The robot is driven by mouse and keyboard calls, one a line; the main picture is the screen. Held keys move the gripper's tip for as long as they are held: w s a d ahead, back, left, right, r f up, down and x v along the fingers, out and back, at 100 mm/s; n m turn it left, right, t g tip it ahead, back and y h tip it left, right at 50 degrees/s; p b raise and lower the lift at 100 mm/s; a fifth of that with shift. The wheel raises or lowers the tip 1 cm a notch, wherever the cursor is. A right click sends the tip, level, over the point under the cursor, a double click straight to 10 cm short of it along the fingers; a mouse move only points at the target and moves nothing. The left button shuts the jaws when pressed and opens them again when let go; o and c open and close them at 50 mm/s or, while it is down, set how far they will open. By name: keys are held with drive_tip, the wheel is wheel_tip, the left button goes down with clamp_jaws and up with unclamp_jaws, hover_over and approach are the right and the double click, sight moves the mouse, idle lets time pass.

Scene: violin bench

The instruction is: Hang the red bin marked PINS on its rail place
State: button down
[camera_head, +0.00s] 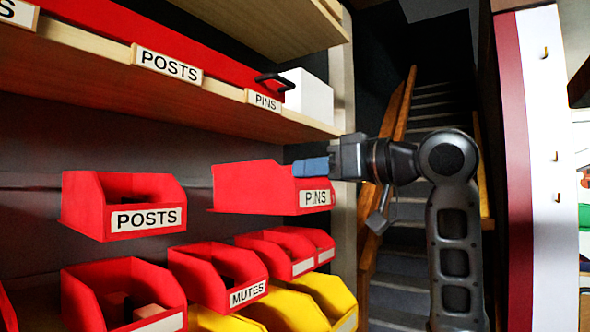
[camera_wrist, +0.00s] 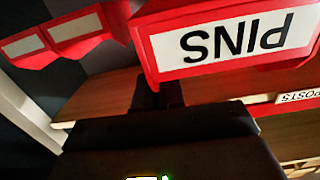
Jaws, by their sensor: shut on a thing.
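The red bin marked PINS (camera_head: 250,187) is held up beside the red POSTS bin (camera_head: 88,205), to its right, and looks roughly level. My gripper (camera_head: 311,167) is shut on its front wall near the label, its blue fingers at the upper edge. In the wrist view the bin's label (camera_wrist: 235,38) appears upside down, above my dark gripper fingers (camera_wrist: 157,95). A thin horizontal line on the dark back panel (camera_head: 28,188) may be the rail. The bin's back is hidden, so I cannot tell whether it touches the rail.
A wooden shelf (camera_head: 190,112) with POSTS and PINS labels runs above the bin. Below are the red MUTES bin (camera_head: 215,275), other red bins and yellow bins (camera_head: 290,305). A pale upright post (camera_head: 343,230) stands to the right, with stairs (camera_head: 415,210) beyond.

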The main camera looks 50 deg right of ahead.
drive_tip(key=shift+w+a, duration=0.2)
drive_tip(key=shift+w, duration=0.25)
drive_tip(key=shift+a, duration=0.1)
drive_tip(key=shift+r, duration=0.1)
drive_tip(key=shift+w+a+p, duration=0.1)
drive_tip(key=shift+w+p, duration=0.35)
drive_tip(key=shift+w, duration=3.9)
drive_tip(key=shift+r, duration=0.1)
drive_tip(key=shift+w+a+p, duration=0.1)
drive_tip(key=shift+w+p, duration=0.4)
drive_tip(key=shift+w, duration=1.1)
drive_tip(key=shift+f+b, duration=0.5)
drive_tip(key=shift+f, duration=0.4)
idle(0.4)
